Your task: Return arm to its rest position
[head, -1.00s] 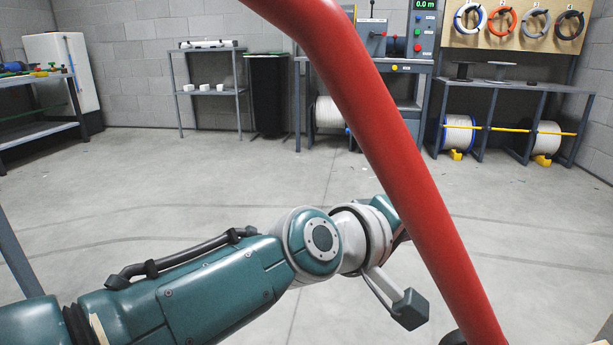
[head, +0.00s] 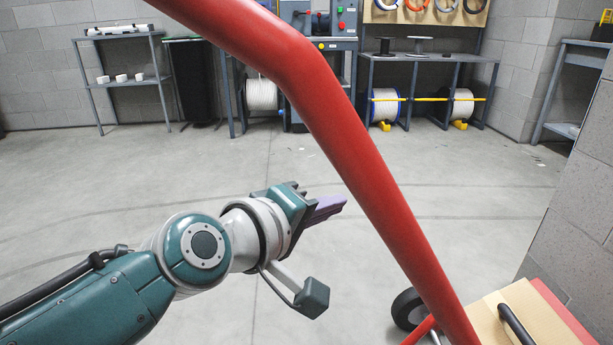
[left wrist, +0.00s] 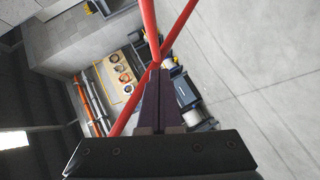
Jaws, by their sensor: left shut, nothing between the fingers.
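My left arm comes in from the lower left of the head view, bent at a grey and teal joint. My left gripper (head: 328,207) shows purple fingers pointing right, just left of a red tube in the picture. The fingers are shut with nothing between them. In the left wrist view the gripper (left wrist: 157,75) shows its dark fingers together, with red tubes beyond the tips. I cannot tell how far the fingers are from the tube. My right gripper is in neither current view.
The red tube (head: 350,150) crosses the head view close up, above a black wheel (head: 407,308) and a cardboard box (head: 520,318). A shelf (head: 122,82) and a bench with spools (head: 425,60) stand at the back. The middle floor is clear.

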